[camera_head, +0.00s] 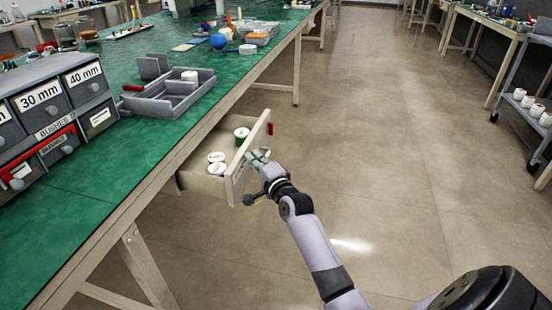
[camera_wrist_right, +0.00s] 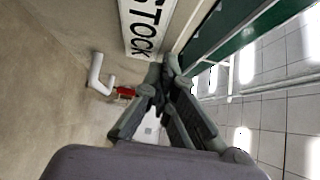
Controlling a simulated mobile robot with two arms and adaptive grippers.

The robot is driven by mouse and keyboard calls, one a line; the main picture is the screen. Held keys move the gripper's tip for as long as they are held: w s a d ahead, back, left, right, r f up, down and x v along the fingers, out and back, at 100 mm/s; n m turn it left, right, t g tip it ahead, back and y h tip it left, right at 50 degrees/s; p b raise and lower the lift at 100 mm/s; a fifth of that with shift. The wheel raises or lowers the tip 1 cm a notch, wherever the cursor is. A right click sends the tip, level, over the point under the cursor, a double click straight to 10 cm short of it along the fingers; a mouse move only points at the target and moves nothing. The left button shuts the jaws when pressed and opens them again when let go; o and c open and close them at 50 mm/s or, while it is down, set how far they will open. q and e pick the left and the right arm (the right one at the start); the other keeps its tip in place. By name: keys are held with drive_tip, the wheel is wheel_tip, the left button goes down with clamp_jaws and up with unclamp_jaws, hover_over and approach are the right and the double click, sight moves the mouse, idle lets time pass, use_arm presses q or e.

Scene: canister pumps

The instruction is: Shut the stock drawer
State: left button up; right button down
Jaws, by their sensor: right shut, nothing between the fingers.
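The stock drawer (camera_head: 245,172) is pulled out from under the green-topped bench in the head view. My right gripper (camera_head: 257,157) is at the outer face of the drawer front, fingers shut and empty. Its fingertips (camera_wrist_right: 168,68) show just below the label in the right wrist view. I cannot tell whether they touch the front. My left gripper is not in view.
The green bench top (camera_head: 130,155) runs above the drawer and carries a grey divided tray (camera_head: 170,97) and labelled bins (camera_head: 45,105). A bench leg (camera_head: 147,265) stands below. A cart (camera_head: 525,115) is at the far right. The floor (camera_head: 380,150) between is clear.

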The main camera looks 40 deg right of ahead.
drive_tip(key=w+a, duration=0.2)
drive_tip(key=w, duration=0.1)
drive_tip(key=w+a, duration=0.6)
drive_tip(key=shift+w, duration=0.15)
drive_tip(key=shift+f+p, duration=0.1)
drive_tip(key=shift+p, duration=0.2)
